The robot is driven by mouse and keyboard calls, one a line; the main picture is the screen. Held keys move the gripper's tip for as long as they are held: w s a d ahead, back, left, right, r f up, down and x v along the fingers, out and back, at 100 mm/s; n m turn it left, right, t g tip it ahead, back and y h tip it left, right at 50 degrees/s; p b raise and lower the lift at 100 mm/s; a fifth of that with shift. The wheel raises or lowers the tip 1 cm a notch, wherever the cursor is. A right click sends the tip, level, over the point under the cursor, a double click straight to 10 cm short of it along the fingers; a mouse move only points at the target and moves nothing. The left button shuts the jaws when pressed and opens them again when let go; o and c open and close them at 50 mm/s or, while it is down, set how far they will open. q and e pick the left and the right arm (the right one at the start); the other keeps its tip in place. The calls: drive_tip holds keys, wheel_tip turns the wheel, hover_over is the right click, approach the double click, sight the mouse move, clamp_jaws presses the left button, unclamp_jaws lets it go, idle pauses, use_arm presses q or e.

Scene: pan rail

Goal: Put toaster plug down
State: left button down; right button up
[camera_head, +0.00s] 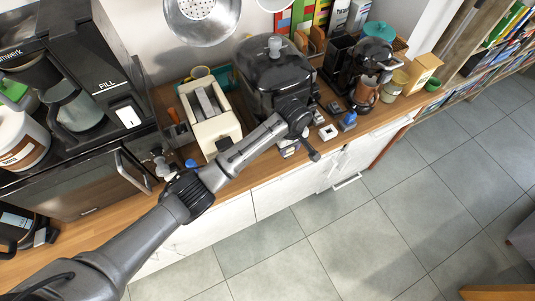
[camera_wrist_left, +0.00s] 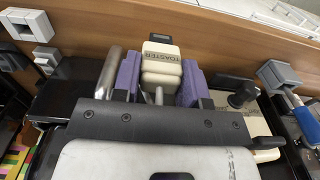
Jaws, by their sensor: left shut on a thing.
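The toaster plug (camera_wrist_left: 162,62) is a cream block lettered TOASTER with a dark tip, in the middle of the left wrist view. My left gripper (camera_wrist_left: 163,84) is shut on it, with a purple pad on each side. The plug is in front of the wooden counter edge; I cannot tell whether it touches anything there. In the head view my left gripper (camera_head: 296,138) is at the counter's front edge, before the black appliance, and largely hides the plug. The cream toaster (camera_head: 210,118) stands on the counter to the left. My right gripper is not in view.
A white socket block (camera_head: 328,132) and a blue-and-grey plug (camera_head: 348,121) lie right of the gripper on the wooden counter (camera_head: 240,186). The black appliance (camera_head: 272,72) stands close behind. A coffee machine and jars stand further right. The tiled floor is clear.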

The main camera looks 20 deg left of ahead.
use_arm(q)
drive_tip(key=shift+s+a+f+p, duration=0.15)
drive_tip(key=shift+a+f+p, duration=0.05)
drive_tip(key=shift+a+f, duration=1)
drive_tip(key=shift+s+a+f+p, duration=0.2)
drive_tip(key=shift+a+f, duration=0.65)
drive_tip(key=shift+f, duration=0.55)
drive_tip(key=shift+s+a+f+p, duration=0.1)
drive_tip(key=shift+a+f+p, duration=0.1)
drive_tip(key=shift+a+f, duration=1)
drive_tip(key=shift+d+f, duration=0.15)
drive_tip(key=shift+f, duration=0.05)
drive_tip(key=c, duration=0.7)
unclamp_jaws()
drive_tip(key=shift+o, duration=0.2)
drive_tip(key=shift+r, duration=0.1)
wheel_tip(320, 180, up, 12)
